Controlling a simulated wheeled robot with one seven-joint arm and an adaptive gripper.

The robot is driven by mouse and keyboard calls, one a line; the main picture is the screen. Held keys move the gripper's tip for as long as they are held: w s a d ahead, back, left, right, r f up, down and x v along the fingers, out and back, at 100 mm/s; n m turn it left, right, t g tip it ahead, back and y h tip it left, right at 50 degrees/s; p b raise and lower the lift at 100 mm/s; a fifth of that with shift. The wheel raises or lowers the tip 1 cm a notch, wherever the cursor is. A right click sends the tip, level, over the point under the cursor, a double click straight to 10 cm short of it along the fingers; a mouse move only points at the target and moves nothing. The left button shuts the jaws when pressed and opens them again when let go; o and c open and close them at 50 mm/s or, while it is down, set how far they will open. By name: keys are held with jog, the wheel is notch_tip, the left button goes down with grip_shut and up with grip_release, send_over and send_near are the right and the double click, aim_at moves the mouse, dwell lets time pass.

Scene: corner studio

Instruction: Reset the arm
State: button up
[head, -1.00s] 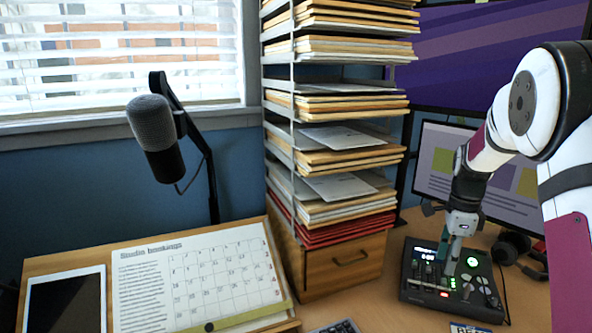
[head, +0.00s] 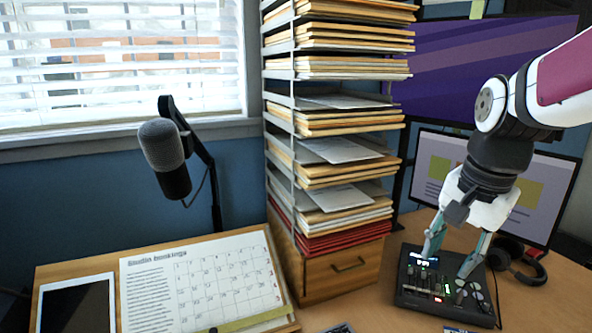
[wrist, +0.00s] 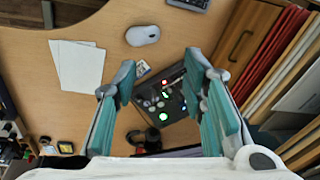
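My gripper (head: 446,262) is above the black control box (head: 412,298) on the desk at the right of the head view. Its two teal-padded fingers are spread wide and point down. In the wrist view my gripper (wrist: 160,72) is open with nothing held. The control box (wrist: 176,94), with its lit buttons, shows between and beyond the fingers. I cannot tell whether a fingertip touches the box.
The tall paper rack (head: 283,160) stands left of my arm on a wooden drawer unit (head: 342,270). A monitor (head: 560,185) is behind my gripper, with headphones (head: 532,270) to the right. A mouse (wrist: 142,36) and white papers (wrist: 82,75) lie on the desk.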

jog(key=s+a+r+n+t+p, duration=0.1)
jog(key=s+a+n, duration=0.1)
jog(key=s+n, duration=0.3)
jog(key=s+a+r+n+t+p, duration=0.1)
jog(key=s+n, duration=0.4)
jog(key=s, duration=0.9)
jog(key=shift+a+r+n+p, duration=0.15)
jog(key=shift+a+n+p, duration=0.3)
jog(key=shift+a, duration=0.7)
